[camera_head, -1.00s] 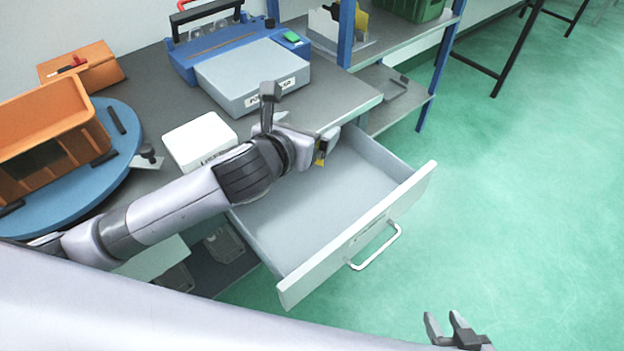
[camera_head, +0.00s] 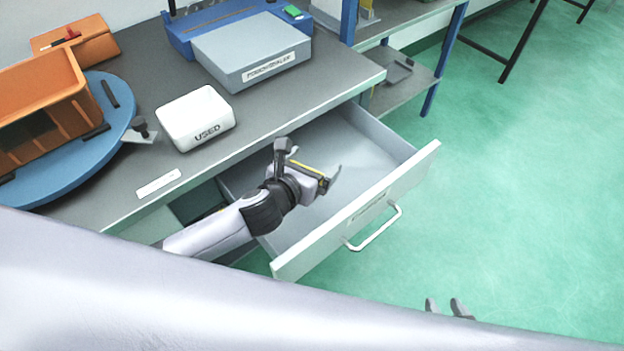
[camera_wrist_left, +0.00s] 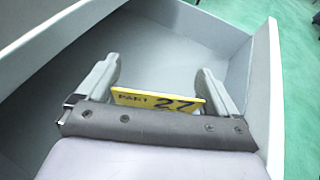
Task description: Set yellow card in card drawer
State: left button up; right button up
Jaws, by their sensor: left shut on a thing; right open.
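The card drawer (camera_head: 352,230) stands pulled out from the bench, and the part of its inside that shows looks empty. My left gripper (camera_head: 318,172) is over the drawer, shut on the yellow card (camera_head: 308,167). In the left wrist view the yellow card (camera_wrist_left: 157,102) reads "PART 27" and sits between the two fingers (camera_wrist_left: 160,90), with the drawer's grey floor and walls beyond. I cannot tell whether the card touches the drawer floor. My right gripper (camera_head: 448,308) is open and empty over the floor, partly hidden by my own body.
A white box marked "USED" (camera_head: 195,118) and a blue and grey touch sealer (camera_head: 250,50) stand on the bench (camera_head: 330,78). An orange bin (camera_head: 40,110) rests on a blue turntable (camera_head: 105,140). A blue-posted shelf (camera_head: 420,75) stands beyond the drawer.

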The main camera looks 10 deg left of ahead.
pick_arm(q)
jog(key=shift+f+b, duration=0.7)
jog(key=shift+f, duration=1.7)
jog(key=shift+f, duration=0.15)
jog(key=o, duration=0.7)
jog(key=shift+c, duration=0.2)
jog(key=shift+r, duration=0.25)
jog(key=shift+s+a, duration=0.1)
jog(key=shift+s, duration=0.25)
jog(key=shift+p+v, duration=0.55)
jog(key=shift+v, duration=2.85)
jog(key=shift+r, duration=0.1)
